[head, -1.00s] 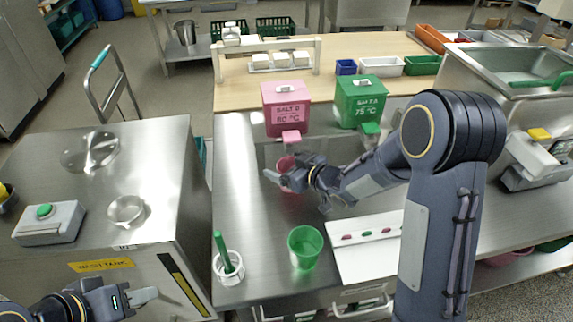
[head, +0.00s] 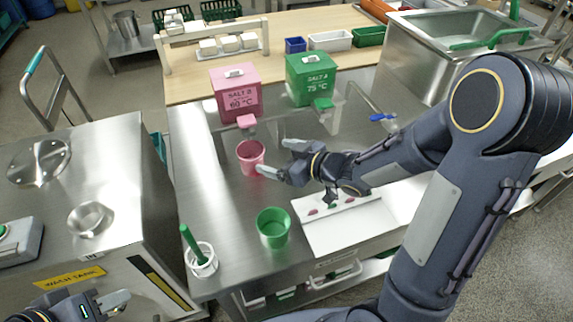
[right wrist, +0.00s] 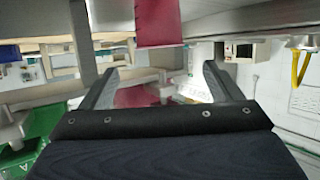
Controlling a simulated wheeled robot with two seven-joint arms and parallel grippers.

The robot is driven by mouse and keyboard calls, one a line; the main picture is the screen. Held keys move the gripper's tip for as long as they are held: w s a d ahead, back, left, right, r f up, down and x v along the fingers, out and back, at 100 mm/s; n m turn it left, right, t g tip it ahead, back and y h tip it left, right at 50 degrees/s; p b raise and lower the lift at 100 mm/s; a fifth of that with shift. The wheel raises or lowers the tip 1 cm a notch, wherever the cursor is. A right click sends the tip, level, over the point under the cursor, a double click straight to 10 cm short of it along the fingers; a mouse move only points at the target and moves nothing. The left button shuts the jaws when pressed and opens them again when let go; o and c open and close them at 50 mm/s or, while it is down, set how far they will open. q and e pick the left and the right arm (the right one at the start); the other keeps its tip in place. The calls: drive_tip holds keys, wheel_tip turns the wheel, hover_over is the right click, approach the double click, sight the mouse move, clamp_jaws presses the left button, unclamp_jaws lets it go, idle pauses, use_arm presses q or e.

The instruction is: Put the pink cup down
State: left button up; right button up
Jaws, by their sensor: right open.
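The pink cup (head: 251,156) stands upright on the steel bench in the head view, in front of the pink SALT B box (head: 235,92) and just below its spout. My right gripper (head: 272,159) is open just to the right of the cup. Its fingers point toward the cup, and one fingertip is close to its right side; I cannot tell whether they touch. In the right wrist view the open fingers (right wrist: 166,85) have nothing clearly held between them. My left gripper (head: 118,299) is at the lower left, over the wash tank's front; its jaw state is unclear.
A green cup (head: 273,229) and a white pot with a green pestle (head: 201,262) stand nearer the front edge. A white board (head: 345,230) lies to the right. The green SALT A box (head: 312,80) stands behind. Bare steel lies left of the pink cup.

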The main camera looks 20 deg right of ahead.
drive_tip(key=s+d+r+m+g+h, duration=0.1)
drive_tip(key=s+d+r+m+h, duration=0.4)
drive_tip(key=d, duration=0.5)
drive_tip(key=s+a+m+g, duration=0.1)
drive_tip(key=s+a+g, duration=0.1)
drive_tip(key=s, duration=0.7)
drive_tip(key=s+a+m+g+y, duration=0.1)
drive_tip(key=s+a+m+g, duration=0.1)
drive_tip(key=s, duration=0.8)
drive_tip(key=shift+s+a+f+g, duration=0.2)
drive_tip(key=shift+a+g, duration=0.3)
drive_tip(key=shift+a, duration=0.6)
drive_tip(key=shift+r+p, duration=1.8)
